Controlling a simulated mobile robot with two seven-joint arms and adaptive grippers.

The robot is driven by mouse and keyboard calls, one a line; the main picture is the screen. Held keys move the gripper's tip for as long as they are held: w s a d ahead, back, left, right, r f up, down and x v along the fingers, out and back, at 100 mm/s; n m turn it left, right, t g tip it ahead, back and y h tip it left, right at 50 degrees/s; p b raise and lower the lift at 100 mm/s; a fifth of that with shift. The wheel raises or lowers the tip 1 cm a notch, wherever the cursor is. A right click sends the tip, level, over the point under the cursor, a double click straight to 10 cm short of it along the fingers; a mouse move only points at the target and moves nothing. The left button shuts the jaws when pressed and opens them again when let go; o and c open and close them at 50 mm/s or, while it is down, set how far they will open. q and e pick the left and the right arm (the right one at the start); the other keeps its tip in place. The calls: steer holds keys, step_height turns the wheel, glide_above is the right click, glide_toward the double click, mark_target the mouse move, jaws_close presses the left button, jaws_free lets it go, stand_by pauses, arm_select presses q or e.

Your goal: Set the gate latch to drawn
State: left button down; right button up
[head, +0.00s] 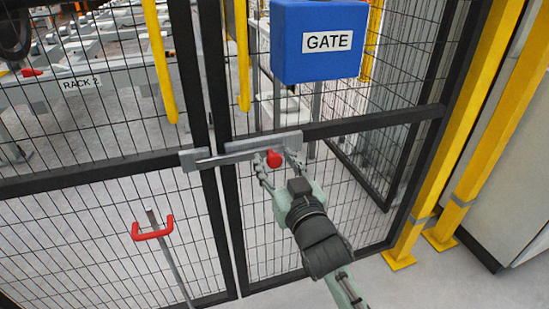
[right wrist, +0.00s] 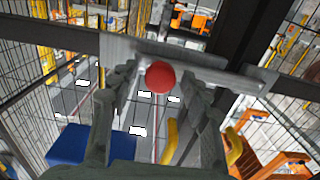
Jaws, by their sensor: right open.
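The gate latch is a grey horizontal bar (head: 240,149) with a red round knob (head: 273,157). It spans the gap between the two dark mesh gate panels, and its left end lies over the left panel's post. My right gripper (head: 279,166) is open, with its fingers on either side of the knob. In the right wrist view the red knob (right wrist: 160,77) sits between the two open fingers (right wrist: 158,90), with gaps visible beside it. Whether a finger touches it I cannot tell. My left gripper is not in view.
A blue box labelled GATE (head: 318,42) is above the latch. A red handle (head: 153,229) on a grey rod stands at the lower left. Yellow posts (head: 465,150) rise at the right. Behind the mesh is a rack marked RACK 2 (head: 82,84).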

steer(key=shift+w+a, duration=0.15)
steer(key=shift+w, duration=0.2)
jaws_close()
